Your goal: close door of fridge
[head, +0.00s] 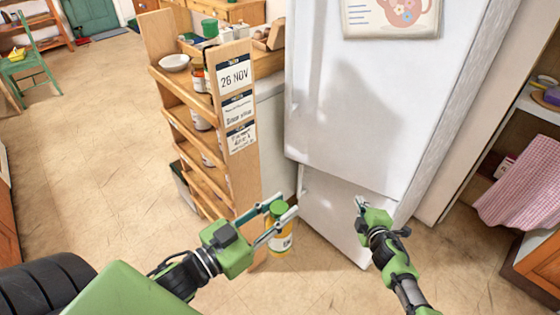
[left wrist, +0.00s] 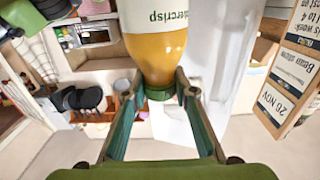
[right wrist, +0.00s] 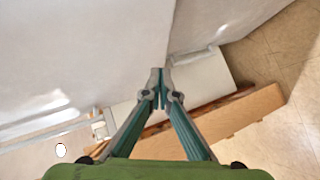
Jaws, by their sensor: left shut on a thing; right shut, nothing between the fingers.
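The white fridge (head: 345,100) stands right of centre in the head view, with a picture on its upper door. Its lower door (head: 335,215) is below a gap. I cannot tell whether either door is ajar. My left gripper (head: 284,210) is shut on a bottle (head: 280,240) at its green cap, left of the fridge's lower front. The bottle also shows upside down in the left wrist view (left wrist: 160,50), with yellow contents. My right gripper (head: 360,203) is shut and empty in front of the lower door. In the right wrist view its fingertips (right wrist: 158,95) are close together before white panels.
A wooden shelf unit (head: 245,160) with date signs, jars and a bowl (head: 174,62) stands left of the fridge. At the right is an open cupboard with a pink checked cloth (head: 520,185). A green chair (head: 35,70) is far left.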

